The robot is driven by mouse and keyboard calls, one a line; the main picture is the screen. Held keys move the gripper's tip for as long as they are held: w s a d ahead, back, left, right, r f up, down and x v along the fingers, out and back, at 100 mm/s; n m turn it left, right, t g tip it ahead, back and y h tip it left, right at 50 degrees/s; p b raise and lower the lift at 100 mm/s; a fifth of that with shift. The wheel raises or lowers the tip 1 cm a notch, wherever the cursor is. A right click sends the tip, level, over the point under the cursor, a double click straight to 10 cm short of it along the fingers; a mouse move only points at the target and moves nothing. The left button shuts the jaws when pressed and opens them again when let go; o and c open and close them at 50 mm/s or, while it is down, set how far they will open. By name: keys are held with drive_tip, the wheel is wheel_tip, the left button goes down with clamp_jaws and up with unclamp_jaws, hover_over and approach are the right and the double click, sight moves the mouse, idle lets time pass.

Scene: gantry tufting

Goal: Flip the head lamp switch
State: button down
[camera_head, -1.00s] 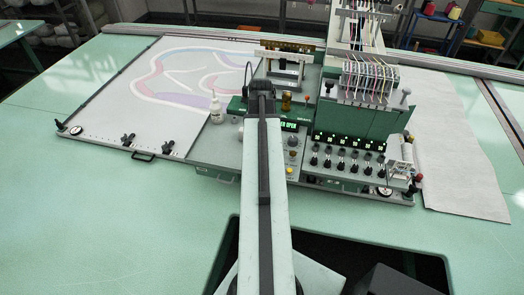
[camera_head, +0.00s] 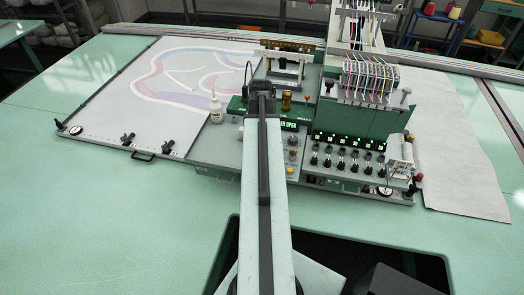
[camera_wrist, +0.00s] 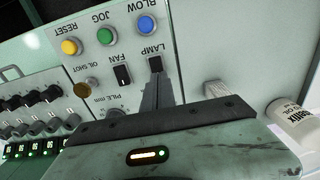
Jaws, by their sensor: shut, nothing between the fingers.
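The lamp switch (camera_wrist: 155,64) is a small black rocker under the upside-down LAMP label on the pale control panel, in the wrist view. My gripper (camera_wrist: 157,82) is shut and empty, its narrow dark fingers pointing at the switch. The tips appear at or very close to the lower edge of the switch; I cannot tell whether they touch. In the head view my arm covers the switch and the fingertips.
The fan switch (camera_wrist: 122,75) sits left of the lamp switch, and the blue BLOW button (camera_wrist: 146,25) above it. The white bottle (camera_wrist: 289,117) stands at the right. In the head view the green display (camera_head: 289,125) and thread unit (camera_head: 360,120) are close right of my arm.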

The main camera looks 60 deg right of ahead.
drive_tip(key=shift+f+b, duration=0.65)
drive_tip(key=shift+f, duration=0.1)
drive_tip(key=shift+r, duration=0.1)
wheel_tip(320, 180, up, 7)
drive_tip(key=p, duration=0.7)
idle(0.5)
